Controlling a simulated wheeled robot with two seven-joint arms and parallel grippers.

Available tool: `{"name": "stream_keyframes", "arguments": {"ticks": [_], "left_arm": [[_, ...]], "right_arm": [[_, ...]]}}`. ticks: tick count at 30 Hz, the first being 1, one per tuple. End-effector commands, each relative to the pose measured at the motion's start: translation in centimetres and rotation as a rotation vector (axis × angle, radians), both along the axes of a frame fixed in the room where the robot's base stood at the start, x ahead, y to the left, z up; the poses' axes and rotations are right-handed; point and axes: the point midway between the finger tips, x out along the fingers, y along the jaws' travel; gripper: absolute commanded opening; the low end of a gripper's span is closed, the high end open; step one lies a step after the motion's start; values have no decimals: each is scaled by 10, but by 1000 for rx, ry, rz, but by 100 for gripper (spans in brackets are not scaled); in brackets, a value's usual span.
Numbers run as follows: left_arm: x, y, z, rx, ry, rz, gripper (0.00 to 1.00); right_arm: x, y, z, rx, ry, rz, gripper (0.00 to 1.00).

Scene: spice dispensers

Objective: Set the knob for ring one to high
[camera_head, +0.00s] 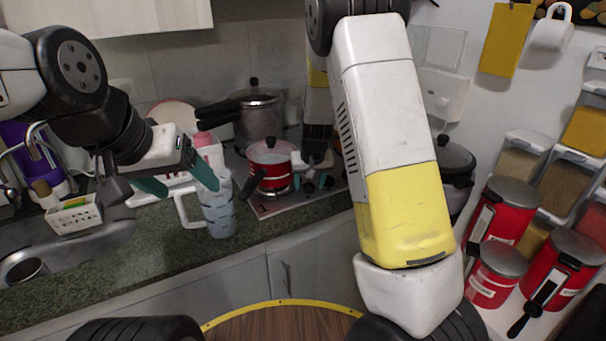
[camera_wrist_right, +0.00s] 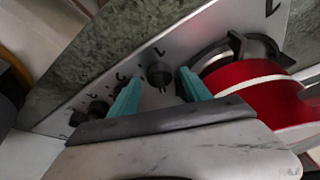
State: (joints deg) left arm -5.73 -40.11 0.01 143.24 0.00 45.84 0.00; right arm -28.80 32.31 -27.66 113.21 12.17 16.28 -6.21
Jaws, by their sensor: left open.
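The cooktop panel (camera_wrist_right: 222,32) carries a row of dark knobs. One knob (camera_wrist_right: 159,73) appears between my right fingertips in the right wrist view, with gaps visible on both sides. Other knobs (camera_wrist_right: 97,109) lie to its left. The markings beside them are too small to read, so I cannot tell which knob is ring one. My right gripper (camera_wrist_right: 160,77) is open and empty; it also shows over the cooktop in the head view (camera_head: 318,180), largely hidden by my arm. My left gripper (camera_head: 179,181) is open and empty above the counter.
A red pot (camera_wrist_right: 255,90) stands on a burner close to the right finger; it is also in the head view (camera_head: 269,166). A patterned jug (camera_head: 218,208) stands by my left gripper. A tall metal pot (camera_head: 260,117) is behind. Red canisters (camera_head: 502,215) stand at the right.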

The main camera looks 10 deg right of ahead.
Motion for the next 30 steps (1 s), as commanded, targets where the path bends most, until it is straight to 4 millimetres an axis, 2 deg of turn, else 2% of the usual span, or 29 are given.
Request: {"name": "stream_keyframes", "arguments": {"ticks": [9, 22, 30], "left_arm": [[0, 0, 0, 0, 0, 0, 75], [0, 0, 0, 0, 0, 0, 75], [0, 0, 0, 0, 0, 0, 75]], "right_arm": [[0, 1, 4, 1, -3, 1, 56], [-25, 1, 63, 2, -4, 2, 56], [-30, -1, 73, 0, 0, 0, 56]]}}
